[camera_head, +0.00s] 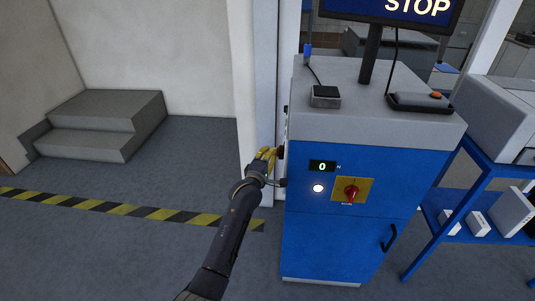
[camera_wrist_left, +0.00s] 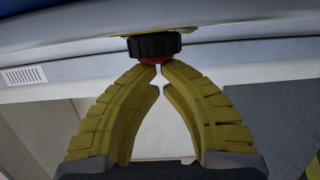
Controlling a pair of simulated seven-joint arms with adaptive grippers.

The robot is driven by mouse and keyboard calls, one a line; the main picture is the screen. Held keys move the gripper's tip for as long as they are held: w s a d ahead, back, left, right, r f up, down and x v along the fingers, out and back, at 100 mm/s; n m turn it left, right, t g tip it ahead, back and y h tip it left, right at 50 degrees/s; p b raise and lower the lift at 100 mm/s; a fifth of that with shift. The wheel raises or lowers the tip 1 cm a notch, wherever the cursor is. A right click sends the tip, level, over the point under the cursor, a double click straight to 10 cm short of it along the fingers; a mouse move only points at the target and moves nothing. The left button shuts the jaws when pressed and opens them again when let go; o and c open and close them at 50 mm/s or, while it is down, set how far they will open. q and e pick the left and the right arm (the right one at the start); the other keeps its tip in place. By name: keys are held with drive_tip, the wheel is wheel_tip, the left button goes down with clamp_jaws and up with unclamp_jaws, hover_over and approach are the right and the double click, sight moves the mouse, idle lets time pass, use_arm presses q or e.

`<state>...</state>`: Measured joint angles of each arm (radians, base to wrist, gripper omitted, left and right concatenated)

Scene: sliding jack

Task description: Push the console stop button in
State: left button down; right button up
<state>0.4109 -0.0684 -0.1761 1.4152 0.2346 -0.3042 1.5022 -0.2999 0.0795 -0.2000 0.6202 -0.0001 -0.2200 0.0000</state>
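The stop button shows in the left wrist view as a red cap (camera_wrist_left: 152,61) under a black ribbed collar (camera_wrist_left: 153,45), with a yellow plate edge behind it. In the head view a dark knob (camera_head: 281,152) sticks out of the left side of the blue console (camera_head: 310,230); its red part is hidden. My left gripper (camera_head: 267,154) is at this knob. In the wrist view its yellow fingertips (camera_wrist_left: 159,70) are drawn together with a thin gap, right at the red cap. I cannot tell whether they press it. Nothing is held. My right gripper is not in view.
The console front has a display reading 0 (camera_head: 322,166), a lit white button (camera_head: 318,188) and a red rotary switch (camera_head: 351,191). Grey steps (camera_head: 105,125) stand left; open floor lies between.

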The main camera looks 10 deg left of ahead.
use_arm(q)
drive_tip(key=shift+d, duration=0.25)
drive_tip(key=s+a, duration=0.6)
drive_tip(key=s, duration=0.3)
drive_tip(key=shift+s+a, duration=0.4)
idle(0.5)
